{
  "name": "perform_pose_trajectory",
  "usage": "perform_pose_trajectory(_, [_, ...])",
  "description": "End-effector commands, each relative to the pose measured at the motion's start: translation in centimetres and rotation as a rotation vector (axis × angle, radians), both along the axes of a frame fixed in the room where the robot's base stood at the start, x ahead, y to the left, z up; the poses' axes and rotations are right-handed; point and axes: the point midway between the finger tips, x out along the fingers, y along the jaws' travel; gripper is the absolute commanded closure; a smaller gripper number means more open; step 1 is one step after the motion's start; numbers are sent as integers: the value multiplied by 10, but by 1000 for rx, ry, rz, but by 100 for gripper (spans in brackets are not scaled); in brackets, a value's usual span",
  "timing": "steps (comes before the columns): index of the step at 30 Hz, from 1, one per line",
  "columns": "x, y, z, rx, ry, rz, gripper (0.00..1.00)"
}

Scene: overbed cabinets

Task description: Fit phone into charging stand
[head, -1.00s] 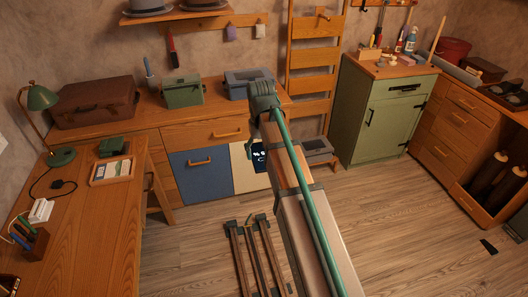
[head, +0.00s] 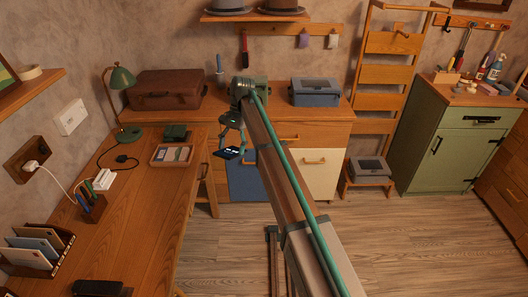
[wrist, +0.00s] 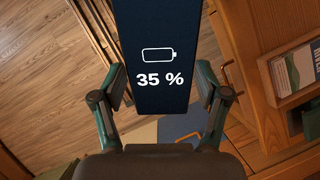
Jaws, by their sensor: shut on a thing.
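The phone (head: 228,153) is dark with a lit screen and hangs in front of the blue cabinet door, near the desk's right edge. In the wrist view the phone (wrist: 160,60) shows a battery sign and "35 %". My gripper (head: 232,139) is shut on it; in the wrist view the gripper's fingers (wrist: 160,88) sit at its two side edges. The phone's far end runs out of the wrist frame. A small black piece with a cable (head: 122,158) lies on the desk by the lamp; I cannot tell whether it is the charging stand.
The wooden desk (head: 140,225) holds a green lamp (head: 121,80), a small green box (head: 174,132), a tray of cards (head: 172,154), a white block (head: 103,180) and a letter rack (head: 38,246). Its middle front is clear. A brown suitcase (head: 165,90) stands behind.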

Motion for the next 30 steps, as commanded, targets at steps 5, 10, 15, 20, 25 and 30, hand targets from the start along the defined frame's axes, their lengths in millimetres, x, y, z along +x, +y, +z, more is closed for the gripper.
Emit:
perform_pose_trajectory(5, [17, 78, 1, 73, 159, -170, 68])
perform_pose_trajectory(10, [19, 148, 3, 170, 306, -356, 68])
perform_pose_trajectory(15, [17, 220, 4, 307, 415, -555, 68])
perform_pose_trajectory(20, [14, 289, 5, 453, 500, -719, 68])
perform_pose_trajectory(25, [9, 362, 5, 613, 567, -855, 68])
perform_pose_trajectory(30, [3, 434, 3, 761, 618, -943, 68])
